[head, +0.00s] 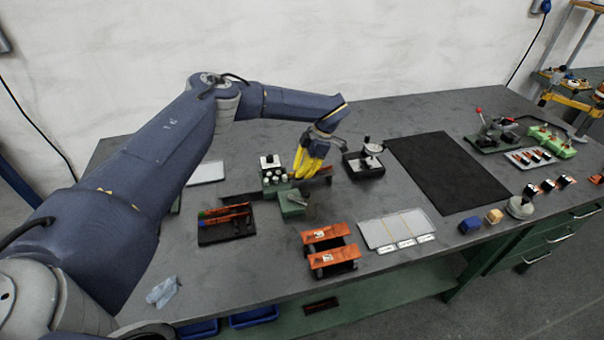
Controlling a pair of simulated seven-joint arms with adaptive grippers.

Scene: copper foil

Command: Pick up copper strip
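My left gripper (308,167), with yellow fingers, points down over the middle of the table, close behind a green block-like fixture (292,204). Its fingers are small and overlap here, so I cannot tell whether they are apart or hold anything. Two orange, copper-coloured pieces lie in front of it: one farther back (325,233) and one nearer (333,257), both on dark supports. I cannot tell whether either is the copper strip. A pale flat panel (378,235) with thin yellowish lines and white labels lies to their right. My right gripper is not in view.
A dark tray with red-handled tools (226,232) is left of the green fixture. A device with white knobs (271,161) and a dark box with a round top (362,164) flank the gripper. A bare black mat (445,170) lies right. Blue and tan blocks (469,225) sit near the front edge.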

